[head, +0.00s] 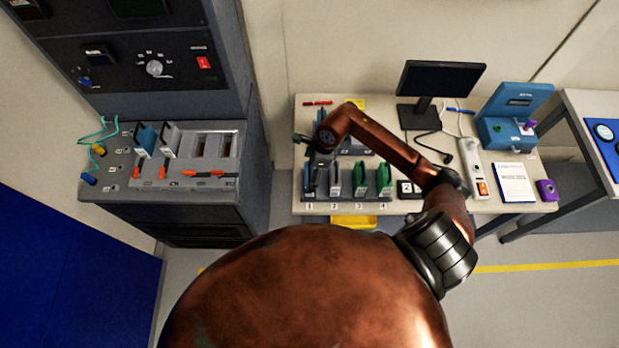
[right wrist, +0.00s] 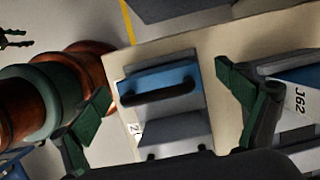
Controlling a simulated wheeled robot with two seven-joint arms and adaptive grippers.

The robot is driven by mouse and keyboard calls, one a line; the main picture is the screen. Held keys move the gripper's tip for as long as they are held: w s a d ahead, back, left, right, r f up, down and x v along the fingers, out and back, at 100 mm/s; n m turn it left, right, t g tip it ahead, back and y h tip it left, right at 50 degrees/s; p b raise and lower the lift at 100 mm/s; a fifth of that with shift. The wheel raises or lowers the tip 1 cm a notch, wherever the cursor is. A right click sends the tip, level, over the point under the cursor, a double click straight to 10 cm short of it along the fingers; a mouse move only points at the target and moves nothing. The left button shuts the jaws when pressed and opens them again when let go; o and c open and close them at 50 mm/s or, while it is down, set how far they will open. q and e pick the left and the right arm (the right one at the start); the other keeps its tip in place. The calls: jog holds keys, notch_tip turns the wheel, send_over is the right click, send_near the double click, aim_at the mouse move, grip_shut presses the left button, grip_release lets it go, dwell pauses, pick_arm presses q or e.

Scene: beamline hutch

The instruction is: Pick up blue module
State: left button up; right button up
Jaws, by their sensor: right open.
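The blue module (right wrist: 178,79), with a dark handle across its top, shows in the right wrist view. It stands in the leftmost slot of the table rack in the head view (head: 309,180), partly hidden by my right gripper. My right gripper (head: 321,166) is open above it. In the right wrist view its two dark green fingers are apart, one on each side of the module; I cannot tell whether they touch it. A small dark shape with green ends (right wrist: 17,38) in the right wrist view looks like my left gripper, too small to judge.
A grey module (head: 335,178) and two green modules (head: 360,177) stand close beside it. Another blue module (head: 147,138) stands in the cabinet rack at left. A monitor (head: 440,80) and a blue case (head: 513,105) stand on the table (head: 515,206). A yellow bin (head: 354,221) is below the rack.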

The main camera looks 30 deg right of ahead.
aim_at(306, 178)
jog(key=shift+x, duration=1.95)
jog(key=shift+s+a, duration=0.1)
jog(key=shift+a, duration=0.05)
jog(key=shift+c, duration=0.5)
jog(key=shift+s, duration=0.1)
jog(key=c, duration=1.3)
